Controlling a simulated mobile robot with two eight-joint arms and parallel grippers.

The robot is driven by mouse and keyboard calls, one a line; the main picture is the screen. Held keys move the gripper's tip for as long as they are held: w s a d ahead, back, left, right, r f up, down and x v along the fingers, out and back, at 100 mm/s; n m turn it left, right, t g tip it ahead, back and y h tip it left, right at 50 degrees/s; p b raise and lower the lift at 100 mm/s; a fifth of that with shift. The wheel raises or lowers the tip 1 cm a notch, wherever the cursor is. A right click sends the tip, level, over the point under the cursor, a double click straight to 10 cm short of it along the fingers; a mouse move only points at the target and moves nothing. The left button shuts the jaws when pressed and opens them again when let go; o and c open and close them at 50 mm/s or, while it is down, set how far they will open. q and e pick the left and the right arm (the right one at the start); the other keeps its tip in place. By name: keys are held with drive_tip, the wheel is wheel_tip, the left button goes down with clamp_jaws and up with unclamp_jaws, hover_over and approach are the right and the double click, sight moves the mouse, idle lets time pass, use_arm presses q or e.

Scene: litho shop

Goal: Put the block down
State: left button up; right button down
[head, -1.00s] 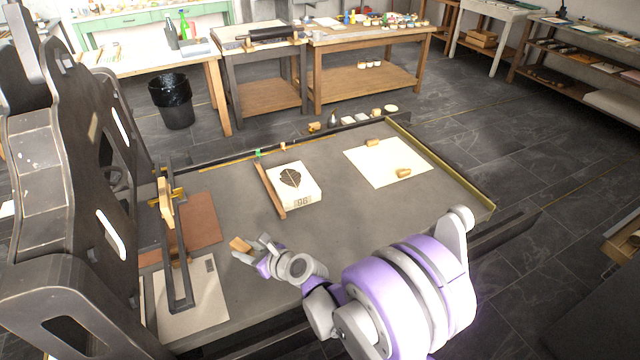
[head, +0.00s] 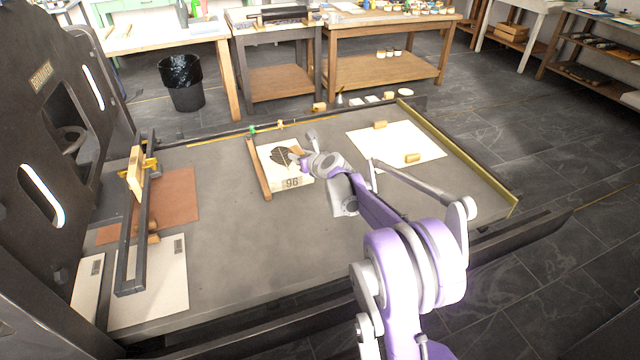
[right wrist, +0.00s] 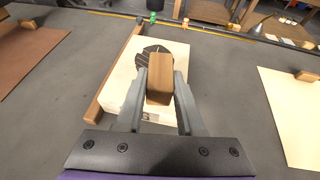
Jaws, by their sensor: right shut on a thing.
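My right gripper (head: 304,160) is shut on a small wooden block (right wrist: 159,80), held between its two grey fingers. In the right wrist view the block overlaps the dark leaf print on a pale stone slab (right wrist: 178,60). The slab (head: 300,180), marked with a number on its near side, lies flat on the grey press bed (head: 230,225). In the head view the gripper is over the slab and hides the block and part of the print. I cannot tell whether the block touches the slab. My left gripper is not in view.
A wooden bar (head: 259,168) lies along the slab's left side. A cream sheet (head: 385,150) to the right carries two small blocks. A brown board (head: 175,195), pale sheets and a dark frame (head: 132,255) occupy the bed's left. The bed's front middle is clear.

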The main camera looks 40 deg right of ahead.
drive_tip(key=w+d+m+h+b, duration=0.1)
drive_tip(key=d+m+h+b, duration=0.15)
drive_tip(key=d, duration=0.75)
drive_tip(key=shift+n, duration=0.35)
wheel_tip(320, 180, down, 6)
drive_tip(key=shift+w+r+b, duration=0.1)
drive_tip(key=shift+r+b, duration=0.1)
drive_tip(key=shift+b, duration=0.75)
drive_tip(key=shift+f+b, duration=0.45)
drive_tip(key=shift+f, duration=1.6)
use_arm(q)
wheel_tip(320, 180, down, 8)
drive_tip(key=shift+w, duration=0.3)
use_arm(e)
drive_tip(key=shift+f, duration=0.2)
drive_tip(key=c, duration=0.6)
unclamp_jaws()
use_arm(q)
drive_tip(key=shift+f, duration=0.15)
use_arm(e)
drive_tip(key=shift+o, duration=0.4)
drive_tip(key=shift+r, duration=0.1)
drive_tip(key=shift+r, duration=0.1)
